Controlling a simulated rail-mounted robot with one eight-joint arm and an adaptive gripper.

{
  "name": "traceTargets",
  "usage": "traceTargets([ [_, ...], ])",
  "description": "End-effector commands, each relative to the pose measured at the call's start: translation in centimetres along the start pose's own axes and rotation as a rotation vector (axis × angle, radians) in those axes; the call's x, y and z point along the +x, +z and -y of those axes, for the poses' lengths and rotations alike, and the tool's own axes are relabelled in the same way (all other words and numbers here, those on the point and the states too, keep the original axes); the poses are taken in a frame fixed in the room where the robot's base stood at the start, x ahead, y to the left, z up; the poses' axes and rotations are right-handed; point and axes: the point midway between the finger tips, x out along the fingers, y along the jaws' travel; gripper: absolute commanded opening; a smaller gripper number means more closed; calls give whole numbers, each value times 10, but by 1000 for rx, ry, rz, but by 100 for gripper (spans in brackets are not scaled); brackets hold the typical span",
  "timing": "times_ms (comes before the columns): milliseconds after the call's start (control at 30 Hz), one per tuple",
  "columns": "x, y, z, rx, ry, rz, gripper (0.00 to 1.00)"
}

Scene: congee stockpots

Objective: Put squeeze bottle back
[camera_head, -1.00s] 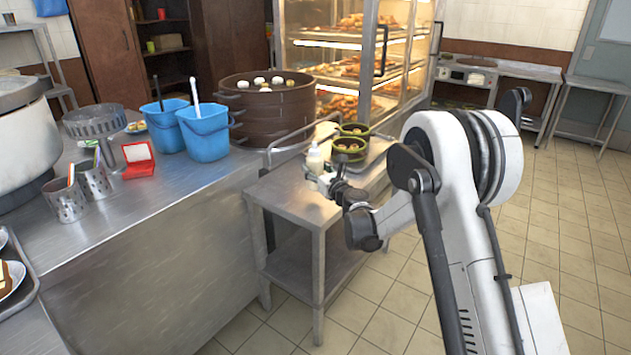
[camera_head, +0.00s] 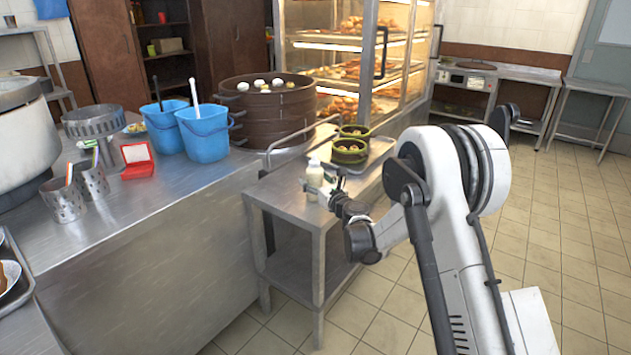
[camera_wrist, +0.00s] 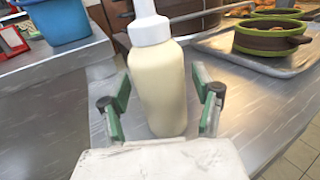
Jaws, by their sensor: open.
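The squeeze bottle (camera_head: 314,178) is cream-coloured with a white cap and nozzle. It stands upright on the small steel side table (camera_head: 284,203). In the wrist view the bottle (camera_wrist: 160,85) is between the two green-padded fingers of my gripper (camera_wrist: 161,112). The fingers are open, with a visible gap on each side of the bottle. In the head view my gripper (camera_head: 325,193) is low at the table top beside the bottle, and its fingers are too small to make out.
A tray (camera_head: 377,153) with green-rimmed steamer baskets (camera_head: 349,150) stands behind the bottle. A metal rail (camera_head: 290,138) runs near the table's back left. The counter to the left holds blue buckets (camera_head: 205,133) and a large steamer (camera_head: 270,110). Bare table surface lies around the bottle.

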Motion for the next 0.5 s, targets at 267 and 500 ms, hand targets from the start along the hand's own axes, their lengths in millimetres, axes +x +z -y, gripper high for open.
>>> traceTargets([
  [267,-7,4,0,0,-1,0,62],
  [500,-53,5,1,0,-2,0,62],
])
